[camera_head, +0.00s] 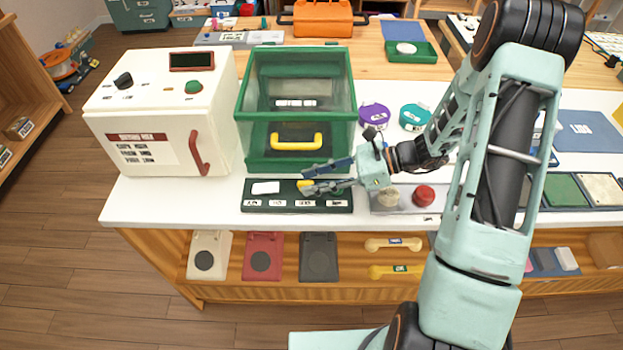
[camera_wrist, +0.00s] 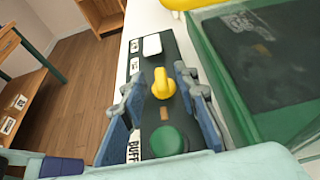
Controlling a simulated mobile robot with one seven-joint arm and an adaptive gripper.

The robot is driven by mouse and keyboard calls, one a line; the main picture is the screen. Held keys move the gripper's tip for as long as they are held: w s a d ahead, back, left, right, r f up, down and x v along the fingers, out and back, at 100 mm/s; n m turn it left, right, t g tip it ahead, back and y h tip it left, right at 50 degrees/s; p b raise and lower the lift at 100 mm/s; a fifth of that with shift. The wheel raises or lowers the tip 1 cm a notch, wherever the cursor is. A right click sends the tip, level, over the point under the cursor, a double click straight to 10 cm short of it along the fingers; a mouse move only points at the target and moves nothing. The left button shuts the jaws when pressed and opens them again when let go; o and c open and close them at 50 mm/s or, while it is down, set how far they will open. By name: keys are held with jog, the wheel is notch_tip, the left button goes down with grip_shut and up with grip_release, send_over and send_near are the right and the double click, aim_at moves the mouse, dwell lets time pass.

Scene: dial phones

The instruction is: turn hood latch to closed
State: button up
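A dark green control panel (camera_head: 270,197) lies on the white counter in front of the green glass-walled hood (camera_head: 297,110). The hood has a yellow bar handle (camera_head: 297,141) on its front. A yellow knob (camera_wrist: 162,83) stands on the panel and also shows in the head view (camera_head: 304,184); I take it for the hood latch, but its label is not legible. My gripper (camera_wrist: 159,82) is open, with one finger on each side of the knob; whether either finger touches it I cannot tell. It also shows in the head view (camera_head: 309,181).
A white box with a red handle (camera_head: 160,120) stands left of the hood. A grey tray (camera_head: 405,203) with round knobs lies to the right.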

jog(key=shift+a+f, duration=0.1)
jog(key=shift+a, duration=0.2)
grip_shut()
